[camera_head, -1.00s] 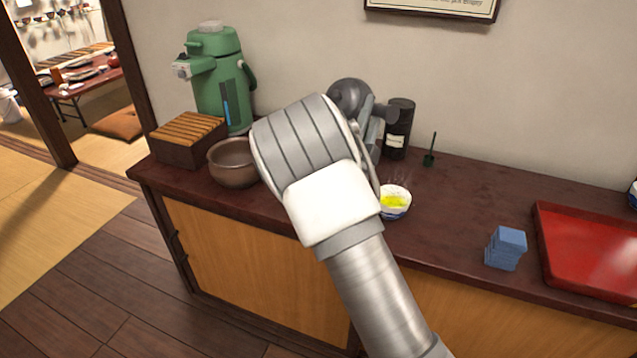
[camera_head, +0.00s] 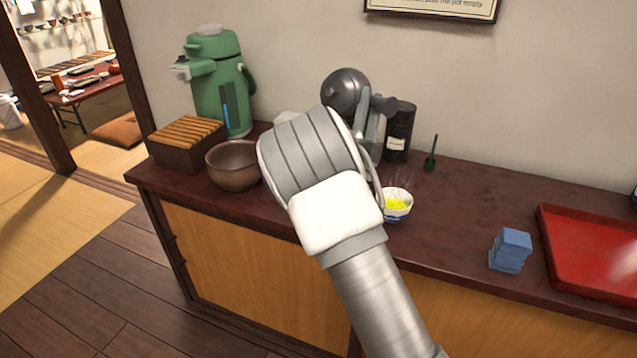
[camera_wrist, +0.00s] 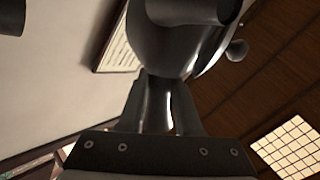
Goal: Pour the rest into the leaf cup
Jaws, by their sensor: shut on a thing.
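A dark round teapot (camera_head: 345,92) is held up above the counter, beyond my wrist, and it looks tilted. It fills the top middle of the wrist view (camera_wrist: 180,45). My gripper (camera_wrist: 163,108) is shut on its handle; in the head view my arm hides most of the grip. A small white cup (camera_head: 398,215) with blue marks stands on the counter just right of my wrist. It holds bright yellow-green liquid with faint steam above. I cannot tell whether its pattern is a leaf. No stream from the pot is visible.
A brown bowl (camera_head: 233,168), a slatted wooden box (camera_head: 187,145) and a green dispenser (camera_head: 218,85) stand left. A black canister (camera_head: 398,132) and a small green-black utensil (camera_head: 431,155) stand behind the cup. Blue blocks (camera_head: 510,250) and a red tray (camera_head: 595,245) lie right.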

